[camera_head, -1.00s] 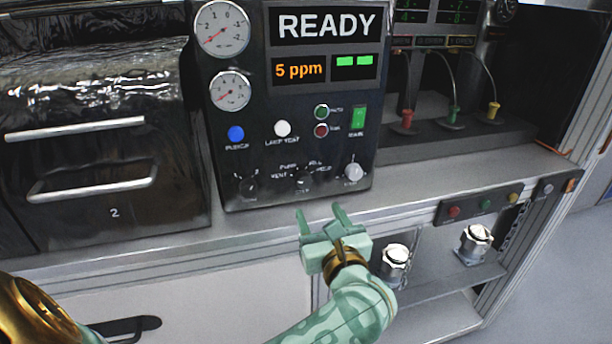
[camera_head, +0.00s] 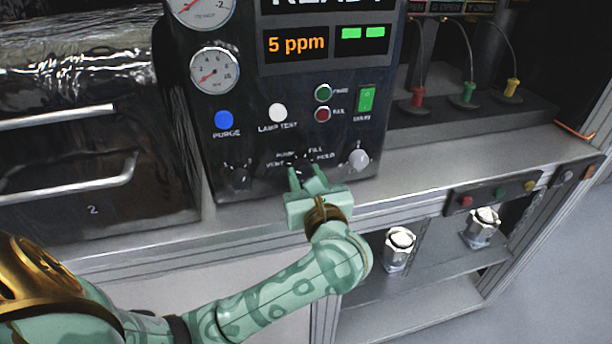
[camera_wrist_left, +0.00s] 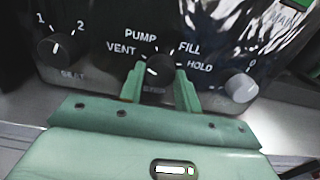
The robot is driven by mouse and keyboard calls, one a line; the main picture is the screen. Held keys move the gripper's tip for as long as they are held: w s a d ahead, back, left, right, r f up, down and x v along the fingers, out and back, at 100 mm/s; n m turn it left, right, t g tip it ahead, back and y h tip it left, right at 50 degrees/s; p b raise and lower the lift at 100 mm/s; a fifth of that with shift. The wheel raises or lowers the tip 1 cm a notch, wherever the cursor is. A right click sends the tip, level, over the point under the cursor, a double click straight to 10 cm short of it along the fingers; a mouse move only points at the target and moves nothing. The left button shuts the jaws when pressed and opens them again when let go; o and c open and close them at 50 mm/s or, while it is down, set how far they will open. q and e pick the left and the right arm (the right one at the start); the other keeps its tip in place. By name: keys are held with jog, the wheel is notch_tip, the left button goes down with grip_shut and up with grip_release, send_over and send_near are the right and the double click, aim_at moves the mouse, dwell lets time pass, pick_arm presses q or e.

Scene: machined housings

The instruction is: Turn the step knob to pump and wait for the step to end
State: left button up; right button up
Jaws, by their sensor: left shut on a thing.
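The step knob (camera_wrist_left: 160,68) is a dark round knob low on the black control panel (camera_head: 240,130). Labels VENT, PUMP, FILL and HOLD surround it in the left wrist view. My left gripper (camera_head: 306,174) is at the knob, shut on it, with one green finger on each side. I cannot clearly tell which label the knob's mark points to. The display (camera_head: 296,43) shows an orange 5 ppm and two green bars. The large word above is cut off by the top edge. My right gripper is not in view.
A dark seat knob (camera_wrist_left: 58,50) is left of the step knob, and a pale knob (camera_wrist_left: 241,88) is right of it. Above are a blue purge button (camera_head: 223,120) and a white lamp test button (camera_head: 277,113). A metal ledge (camera_head: 420,165) runs below the panel.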

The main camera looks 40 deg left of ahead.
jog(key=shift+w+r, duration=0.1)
pick_arm(q)
jog(key=shift+r+m+p, duration=0.15)
jog(key=shift+m+p, duration=0.85)
jog(key=shift+p, duration=0.15)
jog(key=m+p, duration=0.4)
jog(key=shift+m+p, duration=1.5)
jog(key=shift+p, duration=0.05)
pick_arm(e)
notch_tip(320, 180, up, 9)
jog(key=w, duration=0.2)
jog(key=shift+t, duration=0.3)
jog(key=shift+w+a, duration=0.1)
pick_arm(q)
jog(key=shift+f, duration=0.2)
jog(key=o, duration=1)
